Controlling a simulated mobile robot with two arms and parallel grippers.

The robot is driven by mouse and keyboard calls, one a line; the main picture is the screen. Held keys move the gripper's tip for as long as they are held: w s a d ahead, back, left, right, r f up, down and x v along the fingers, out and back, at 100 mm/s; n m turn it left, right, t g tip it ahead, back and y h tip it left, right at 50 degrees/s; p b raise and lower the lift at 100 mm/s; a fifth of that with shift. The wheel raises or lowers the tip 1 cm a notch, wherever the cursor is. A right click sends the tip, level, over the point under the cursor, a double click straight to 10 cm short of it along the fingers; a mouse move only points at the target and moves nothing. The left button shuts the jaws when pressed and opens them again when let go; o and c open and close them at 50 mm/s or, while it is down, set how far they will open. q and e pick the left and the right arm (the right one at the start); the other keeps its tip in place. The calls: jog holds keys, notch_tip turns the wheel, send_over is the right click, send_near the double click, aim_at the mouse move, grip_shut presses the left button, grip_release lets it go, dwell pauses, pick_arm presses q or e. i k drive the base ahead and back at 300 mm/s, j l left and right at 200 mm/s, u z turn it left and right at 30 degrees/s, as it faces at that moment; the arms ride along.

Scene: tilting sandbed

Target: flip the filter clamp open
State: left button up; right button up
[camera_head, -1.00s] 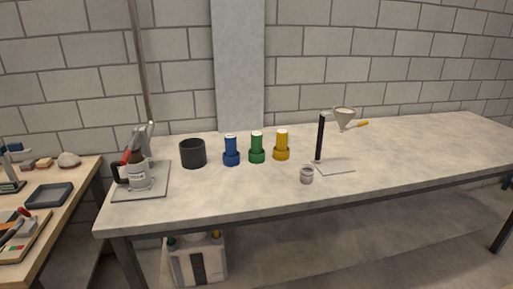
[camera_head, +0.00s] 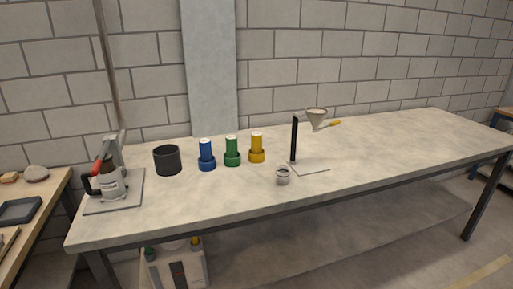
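A grey clamp-like device with a red lever (camera_head: 98,163) and a black handle stands on a flat plate (camera_head: 128,203) at the left end of the long table. Its lever slants up beside a grey upright, and a pale round body sits below. A stand (camera_head: 294,140) farther right carries a funnel (camera_head: 317,115) with a yellow handle (camera_head: 334,123). I cannot tell for certain which of these is the filter clamp, or whether a clamp is open or shut. Neither of my grippers is in view.
The long grey table (camera_head: 400,165) also holds a black cup (camera_head: 167,161), blue (camera_head: 207,156), green (camera_head: 232,152) and yellow (camera_head: 256,149) cylinders and a small grey jar (camera_head: 283,177). Its right half is clear. A wooden table (camera_head: 45,215) stands at the left. A pale box (camera_head: 178,270) sits below.

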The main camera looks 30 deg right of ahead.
aim_at(104, 156)
jog(key=i+j+z, duration=0.75)
jog(key=j, duration=0.15)
jog(key=k, duration=0.05)
